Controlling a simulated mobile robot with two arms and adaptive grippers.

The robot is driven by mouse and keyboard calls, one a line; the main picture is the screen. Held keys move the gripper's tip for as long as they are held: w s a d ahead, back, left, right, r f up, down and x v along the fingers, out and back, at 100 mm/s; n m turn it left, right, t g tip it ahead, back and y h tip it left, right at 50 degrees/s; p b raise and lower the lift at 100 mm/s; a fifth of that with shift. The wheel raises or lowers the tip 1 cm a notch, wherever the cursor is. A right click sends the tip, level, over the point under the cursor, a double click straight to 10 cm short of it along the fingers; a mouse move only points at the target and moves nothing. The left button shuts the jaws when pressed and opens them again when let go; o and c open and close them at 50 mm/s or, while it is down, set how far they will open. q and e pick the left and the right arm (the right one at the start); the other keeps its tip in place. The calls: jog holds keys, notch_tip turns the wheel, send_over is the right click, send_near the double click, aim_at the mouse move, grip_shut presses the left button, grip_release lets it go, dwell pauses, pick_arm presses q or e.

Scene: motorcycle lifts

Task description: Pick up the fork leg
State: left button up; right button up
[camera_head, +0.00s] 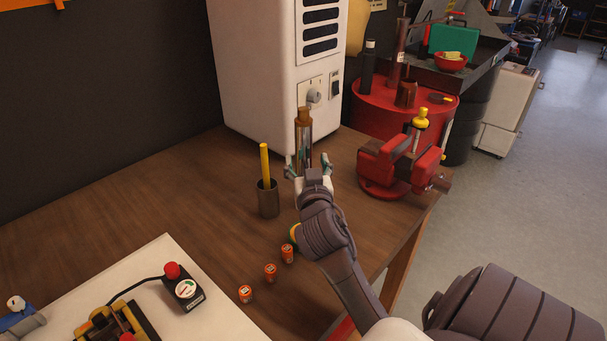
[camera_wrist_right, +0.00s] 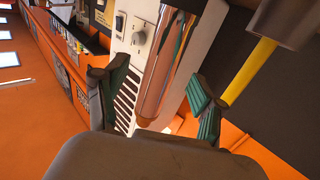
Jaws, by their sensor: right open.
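The fork leg (camera_head: 304,142), a brown tube with a shiny metal stretch, stands upright on the wooden bench in front of the white cabinet. In the right wrist view the fork leg (camera_wrist_right: 168,62) appears between my fingers, with gaps on both sides. My right gripper (camera_head: 307,166) is open at its lower part, one finger to each side in the head view. Its green-padded fingers (camera_wrist_right: 160,82) are spread. The lower end of the fork leg is hidden behind my gripper. My left gripper is not in view.
A dark cup (camera_head: 268,200) with a yellow rod stands just left of my gripper. A red vise (camera_head: 385,170) is to the right, near the bench edge. Several orange cans (camera_head: 270,272) stand nearer. A control box (camera_head: 182,291) sits on a white board at lower left.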

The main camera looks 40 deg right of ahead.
aim_at(305, 155)
jog(key=p+x, duration=0.1)
jog(key=x, duration=0.3)
jog(key=shift+w+d+r, duration=0.1)
jog(key=shift+w, duration=0.25)
jog(key=shift+c, duration=0.3)
grip_shut()
jog(key=shift+r, duration=0.2)
